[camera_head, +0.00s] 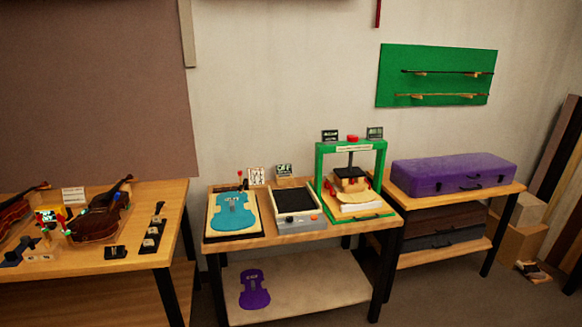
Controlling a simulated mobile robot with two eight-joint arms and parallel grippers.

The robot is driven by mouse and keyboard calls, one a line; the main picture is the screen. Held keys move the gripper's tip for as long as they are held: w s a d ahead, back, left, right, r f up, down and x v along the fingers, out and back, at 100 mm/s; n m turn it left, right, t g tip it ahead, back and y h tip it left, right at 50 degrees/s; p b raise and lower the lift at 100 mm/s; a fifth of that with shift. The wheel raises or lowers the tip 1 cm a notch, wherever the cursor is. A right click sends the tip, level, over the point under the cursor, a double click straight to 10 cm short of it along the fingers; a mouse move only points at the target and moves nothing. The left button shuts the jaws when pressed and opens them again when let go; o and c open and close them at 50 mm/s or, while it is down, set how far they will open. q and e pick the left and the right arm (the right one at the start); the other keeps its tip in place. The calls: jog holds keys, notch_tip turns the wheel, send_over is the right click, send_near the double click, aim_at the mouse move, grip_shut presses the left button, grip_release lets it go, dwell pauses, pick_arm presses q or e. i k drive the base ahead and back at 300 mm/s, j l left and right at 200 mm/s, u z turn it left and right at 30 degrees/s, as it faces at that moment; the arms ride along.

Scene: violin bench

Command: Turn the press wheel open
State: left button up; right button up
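A green press (319,160) stands on the right part of the middle bench. A small red part, likely the press wheel (352,138), sits on top of its crossbeam. A dark plate (352,148) hangs below the beam, above a stack of pale wooden pieces (356,197) on the press base. Red parts show on both sides of the stack. How far the wheel is turned is too small to tell. Neither of my grippers is in view.
The middle bench (235,246) also holds a blue violin-shaped piece (232,212) and a dark-topped box (296,200). A purple case (450,174) lies on the right table. Violins (100,217) and small tools lie on the left table. Floor shows at the lower right.

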aim_at(352, 138)
jog(key=i+l+z, duration=0.1)
jog(key=l, duration=0.25)
jog(key=i+l, duration=0.1)
jog(key=l, duration=0.25)
jog(key=i+l+z, duration=0.15)
jog(key=l, duration=0.2)
jog(key=l+u, duration=0.25)
jog(key=u, duration=0.15)
jog(key=i+l+u, duration=0.1)
jog(key=u, duration=0.35)
jog(key=i+l+u, duration=0.1)
jog(key=l+u, duration=0.15)
jog(key=u, duration=0.2)
jog(key=l+u, duration=0.2)
jog(key=u, duration=0.2)
jog(key=i+l+u, duration=0.1)
jog(key=l+u, duration=0.2)
jog(key=l, duration=0.25)
jog(key=l+u, duration=0.3)
jog(key=l, duration=0.25)
jog(key=l+u, duration=0.1)
jog(key=l, duration=0.45)
jog(key=k+l+u, duration=0.15)
jog(key=l, duration=0.4)
jog(key=i, duration=0.05)
